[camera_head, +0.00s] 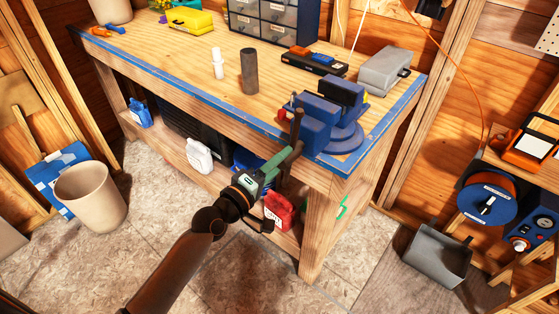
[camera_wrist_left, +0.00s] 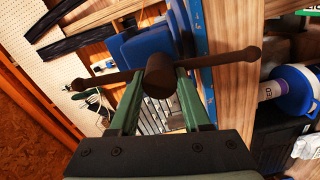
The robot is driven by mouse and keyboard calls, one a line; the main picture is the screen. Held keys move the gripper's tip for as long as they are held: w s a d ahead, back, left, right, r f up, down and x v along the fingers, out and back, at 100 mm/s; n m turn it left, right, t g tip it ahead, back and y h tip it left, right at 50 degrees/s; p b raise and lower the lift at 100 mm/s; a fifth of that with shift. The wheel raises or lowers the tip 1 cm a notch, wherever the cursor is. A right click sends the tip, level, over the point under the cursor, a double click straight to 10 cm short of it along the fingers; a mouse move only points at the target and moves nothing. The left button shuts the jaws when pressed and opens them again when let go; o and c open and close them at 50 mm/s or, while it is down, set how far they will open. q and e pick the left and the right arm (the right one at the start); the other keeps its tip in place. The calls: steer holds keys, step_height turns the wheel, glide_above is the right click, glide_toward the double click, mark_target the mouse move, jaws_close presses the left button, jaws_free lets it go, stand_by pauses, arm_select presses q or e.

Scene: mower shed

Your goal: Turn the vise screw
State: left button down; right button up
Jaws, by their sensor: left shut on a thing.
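A blue bench vise (camera_head: 316,122) is fixed at the front right corner of the workbench. Its dark brown screw handle (camera_head: 297,124) stands out from the front, roughly upright in the head view. My left gripper (camera_head: 288,157) reaches up to it from the front. In the left wrist view, the green fingers of my left gripper (camera_wrist_left: 159,88) sit either side of the round screw head (camera_wrist_left: 159,76), shut on it. The handle bar runs across the picture and past both fingers; the blue vise body (camera_wrist_left: 148,52) is behind. My right gripper is out of view.
The wooden workbench (camera_head: 190,60) carries a grey cylinder (camera_head: 249,72), a white bottle (camera_head: 217,63), a black-and-blue case (camera_head: 316,61) and a grey box (camera_head: 385,70). A red jug (camera_head: 280,211) and white jug (camera_head: 199,156) stand below. A beige bin (camera_head: 91,196) is at left.

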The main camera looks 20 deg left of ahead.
arm_select(q)
steer(key=shift+w+d+r+n, duration=0.1)
steer(key=shift+r+n, duration=0.05)
steer(key=shift+n, duration=1.3)
steer(key=shift+r+n, duration=0.15)
steer(key=shift+n, duration=1.3)
steer(key=shift+d+n, duration=0.1)
steer(key=shift+n, duration=2.8)
stand_by(1.8)
